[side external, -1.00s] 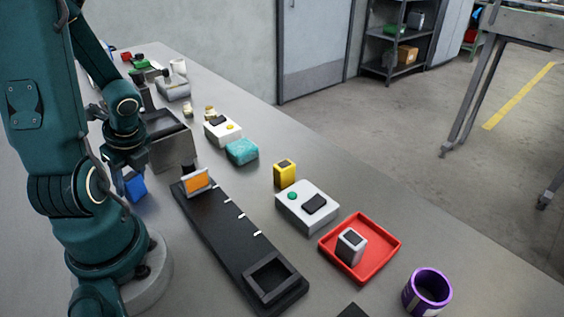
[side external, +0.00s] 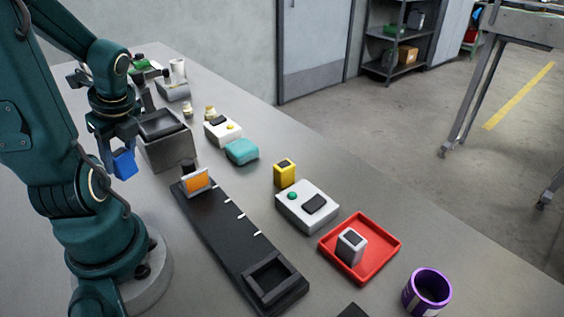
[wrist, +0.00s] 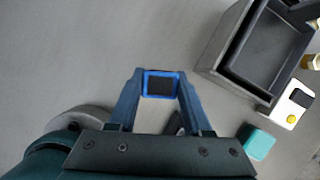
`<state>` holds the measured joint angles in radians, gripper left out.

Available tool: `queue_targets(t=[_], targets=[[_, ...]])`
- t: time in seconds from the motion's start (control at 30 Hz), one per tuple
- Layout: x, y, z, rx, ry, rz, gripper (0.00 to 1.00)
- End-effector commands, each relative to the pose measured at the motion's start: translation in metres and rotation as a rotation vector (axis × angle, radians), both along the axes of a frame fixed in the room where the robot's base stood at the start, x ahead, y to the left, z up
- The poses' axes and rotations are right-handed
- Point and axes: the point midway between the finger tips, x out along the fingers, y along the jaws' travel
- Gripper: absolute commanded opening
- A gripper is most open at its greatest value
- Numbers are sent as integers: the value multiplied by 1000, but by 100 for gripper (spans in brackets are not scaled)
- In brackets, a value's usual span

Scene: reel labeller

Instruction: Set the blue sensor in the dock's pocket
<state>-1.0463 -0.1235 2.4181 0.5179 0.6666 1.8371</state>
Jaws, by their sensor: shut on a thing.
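The blue sensor (side external: 124,164) is a small blue block with a dark face, which shows in the wrist view (wrist: 160,84). My gripper (side external: 120,156) is shut on it, one finger on each side, and holds it raised above the table. The dock appears to be the long black base (side external: 220,232) in the side view, to the right of my gripper and nearer the camera. A square raised-rim pocket (side external: 257,294) sits at its near end and looks empty. An orange plate (side external: 196,181) stands at its far end. The dock is not visible in the wrist view.
A grey open box (side external: 170,155) stands close beside my gripper. Right of the dock are a yellow block (side external: 285,174), a white button box (side external: 296,210), a red tray (side external: 374,276) holding a grey block (side external: 350,246), and a purple cup (side external: 411,297). A teal block (side external: 242,151) lies beyond.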

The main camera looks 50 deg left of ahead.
Motion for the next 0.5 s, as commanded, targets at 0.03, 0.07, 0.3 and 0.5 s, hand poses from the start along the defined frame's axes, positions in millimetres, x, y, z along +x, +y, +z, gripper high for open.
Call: queue_targets(t=[0.03, 0.07, 0.3, 0.5], targets=[[1, 1, 10, 8, -6, 2, 0], [1, 1, 14, 7, -5, 0, 0], [0, 0, 36, -1, -1, 13, 0], [-5, -5, 43, -2, -1, 161, 0]])
